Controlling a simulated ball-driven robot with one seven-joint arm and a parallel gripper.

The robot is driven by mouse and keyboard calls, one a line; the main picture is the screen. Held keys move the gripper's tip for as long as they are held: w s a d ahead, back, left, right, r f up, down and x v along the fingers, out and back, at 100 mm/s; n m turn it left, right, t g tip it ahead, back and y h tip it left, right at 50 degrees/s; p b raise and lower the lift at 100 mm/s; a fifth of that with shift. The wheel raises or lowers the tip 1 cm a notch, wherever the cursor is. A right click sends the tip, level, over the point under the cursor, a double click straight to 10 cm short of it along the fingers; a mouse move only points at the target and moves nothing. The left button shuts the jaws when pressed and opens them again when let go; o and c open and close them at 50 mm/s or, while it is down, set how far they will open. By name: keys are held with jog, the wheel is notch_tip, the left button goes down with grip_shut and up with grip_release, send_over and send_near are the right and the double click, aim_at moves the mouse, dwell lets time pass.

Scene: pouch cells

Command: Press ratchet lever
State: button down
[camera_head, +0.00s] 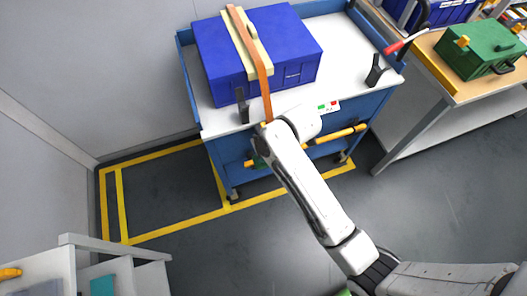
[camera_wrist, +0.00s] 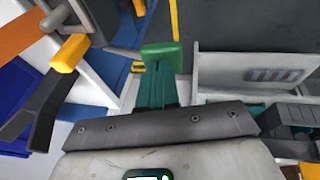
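An orange strap (camera_head: 250,52) runs over a blue box (camera_head: 215,60) and down its front to the cart edge, where my arm hides its lower end. In the wrist view the strap (camera_wrist: 22,32) comes in at upper left, beside a dark ratchet part with a yellow-ended lever (camera_wrist: 69,53). My gripper (camera_wrist: 160,50) has green fingers that appear together with no visible gap and nothing between them. It is right of the lever in that view, apart from it. In the head view my gripper is mostly hidden, low at the cart's front.
The box sits on a blue cart with a white top (camera_head: 345,45). A black post (camera_head: 243,106) stands by the box, another (camera_head: 375,71) at right near a red-handled tool (camera_head: 405,42). A yellow handle (camera_head: 340,134) crosses the cart front. A green case (camera_head: 480,50) lies on the right bench.

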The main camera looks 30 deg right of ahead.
aim_at(266, 167)
jog(key=shift+s+f+b, duration=0.3)
jog(key=shift+s+f, duration=0.05)
jog(key=shift+f, duration=0.35)
jog(key=f+t+b, duration=0.1)
jog(key=f+t, duration=0.1)
jog(key=s+f+t+b, duration=0.1)
jog(key=t+b, duration=0.1)
jog(key=shift+s+a+f+n+h, duration=0.2)
jog(key=shift+f+n+h, duration=0.1)
jog(key=shift+f, duration=0.1)
jog(key=shift+w+r, duration=0.1)
jog(key=shift+r, duration=0.05)
jog(key=shift+r+p, duration=0.7)
jog(key=shift+p, duration=0.05)
